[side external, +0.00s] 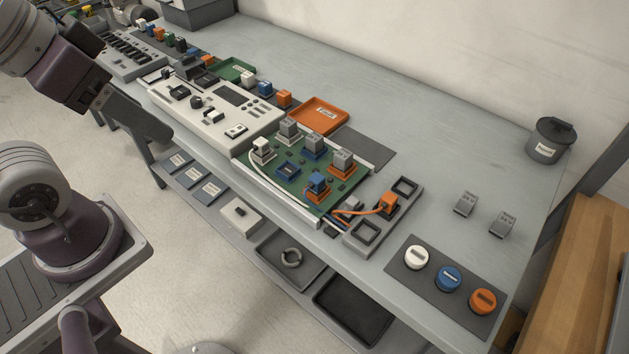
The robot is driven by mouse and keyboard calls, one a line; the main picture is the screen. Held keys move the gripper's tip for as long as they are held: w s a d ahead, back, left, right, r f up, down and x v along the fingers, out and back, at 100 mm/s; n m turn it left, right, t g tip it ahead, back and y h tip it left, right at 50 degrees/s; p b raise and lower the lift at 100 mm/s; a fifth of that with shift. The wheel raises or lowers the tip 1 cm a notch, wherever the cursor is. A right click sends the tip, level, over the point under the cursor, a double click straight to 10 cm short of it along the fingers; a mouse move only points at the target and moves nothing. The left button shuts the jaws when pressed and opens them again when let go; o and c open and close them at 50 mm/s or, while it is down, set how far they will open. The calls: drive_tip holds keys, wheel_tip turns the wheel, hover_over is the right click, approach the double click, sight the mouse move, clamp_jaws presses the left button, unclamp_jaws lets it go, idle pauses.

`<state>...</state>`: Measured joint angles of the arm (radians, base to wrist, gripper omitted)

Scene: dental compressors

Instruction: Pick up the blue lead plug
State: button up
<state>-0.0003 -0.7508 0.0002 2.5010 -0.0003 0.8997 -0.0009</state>
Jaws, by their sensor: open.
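The blue lead plug (318,181) sits near the front right corner of the green board (302,205), with orange parts around its base. A blue square socket (288,171) lies further left on the board. An orange plug (388,202) with an orange cable sits in a grey dock (367,233) to the right. A white plug (262,146) with a white cable stands at the board's left. My gripper (148,127) is at the left, in front of the bench and well away from the blue plug. It is open and empty; its fingertips are hard to make out.
Grey-topped blocks (314,145) stand close behind the blue plug. A white control panel (218,112) lies left of the board, and an orange tray (319,115) behind it. White, blue and orange round caps (448,279) sit at the right.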

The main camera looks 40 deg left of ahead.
drive_tip(key=shift+c, duration=0.2)
drive_tip(key=shift+c, duration=1.3)
drive_tip(key=m+g, duration=0.6)
drive_tip(key=m, duration=1.2)
hover_over(317, 177)
drive_tip(key=f, duration=1.5)
drive_tip(key=shift+s+d+f, duration=0.15)
drive_tip(key=shift+d+f, duration=0.05)
drive_tip(key=shift+f, duration=0.1)
drive_tip(key=f, duration=0.7)
drive_tip(key=shift+a, duration=0.2)
clamp_jaws()
